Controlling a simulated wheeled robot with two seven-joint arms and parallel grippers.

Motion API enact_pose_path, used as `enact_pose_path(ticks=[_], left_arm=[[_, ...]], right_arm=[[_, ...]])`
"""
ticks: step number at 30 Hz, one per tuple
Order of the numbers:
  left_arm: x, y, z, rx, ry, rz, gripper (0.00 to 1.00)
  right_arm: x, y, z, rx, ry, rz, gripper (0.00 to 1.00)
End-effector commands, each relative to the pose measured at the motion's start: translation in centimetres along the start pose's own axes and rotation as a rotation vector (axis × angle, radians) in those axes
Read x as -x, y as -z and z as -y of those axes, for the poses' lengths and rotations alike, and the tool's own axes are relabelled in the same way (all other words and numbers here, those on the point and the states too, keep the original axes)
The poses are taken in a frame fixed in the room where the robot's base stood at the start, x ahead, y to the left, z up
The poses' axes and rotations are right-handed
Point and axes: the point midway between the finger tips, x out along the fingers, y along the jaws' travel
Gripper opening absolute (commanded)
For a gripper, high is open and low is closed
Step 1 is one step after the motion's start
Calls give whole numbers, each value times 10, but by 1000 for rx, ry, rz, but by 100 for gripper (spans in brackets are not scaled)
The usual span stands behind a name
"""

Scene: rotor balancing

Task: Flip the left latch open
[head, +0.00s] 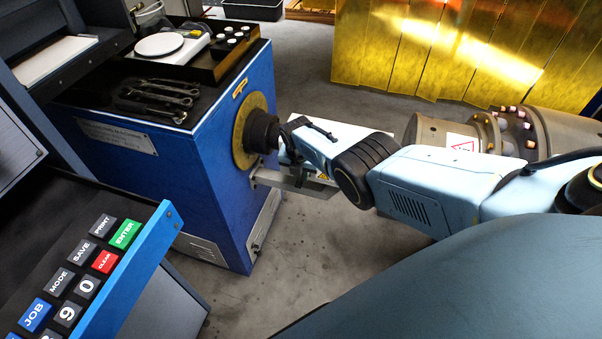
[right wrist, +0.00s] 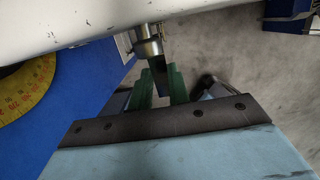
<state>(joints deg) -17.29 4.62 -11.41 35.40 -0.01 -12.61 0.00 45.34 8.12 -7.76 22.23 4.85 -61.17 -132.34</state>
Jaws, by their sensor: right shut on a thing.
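My right arm reaches in from the right in the head view, and its gripper (head: 288,150) is at the blue machine's side, beside the dark spindle. In the right wrist view the green fingers (right wrist: 158,88) are shut on a dark latch lever (right wrist: 160,74). The lever hangs from a round metal fitting (right wrist: 148,46) under a white part. The latch cannot be made out in the head view, where my arm covers that area. Which latch this is, left or other, I cannot tell from the views. My left gripper is not in view.
The blue machine (head: 215,185) carries a yellow graduated disc (head: 243,132), also in the right wrist view (right wrist: 30,88). Wrenches (head: 160,92) and a scale (head: 160,45) lie on top. A keypad console (head: 150,255) stands front left. Grey floor is open below my arm.

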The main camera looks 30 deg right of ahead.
Motion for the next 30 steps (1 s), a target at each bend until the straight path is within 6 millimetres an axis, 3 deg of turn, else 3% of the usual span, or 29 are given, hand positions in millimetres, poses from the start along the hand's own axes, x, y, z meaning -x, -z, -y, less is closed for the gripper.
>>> enact_pose_path(ticks=[2, 3, 8, 20, 30], left_arm=[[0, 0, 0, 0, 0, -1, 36], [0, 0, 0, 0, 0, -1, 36], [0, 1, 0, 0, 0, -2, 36], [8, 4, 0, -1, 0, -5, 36], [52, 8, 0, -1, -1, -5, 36]], right_arm=[[-1, 2, 0, -2, 1, -6, 0], [-1, 2, 0, -2, 1, -6, 22], [0, 1, 0, -1, 1, -3, 40], [8, 0, 0, -1, 0, 0, 40], [55, -1, 0, -1, 0, 1, 40]])
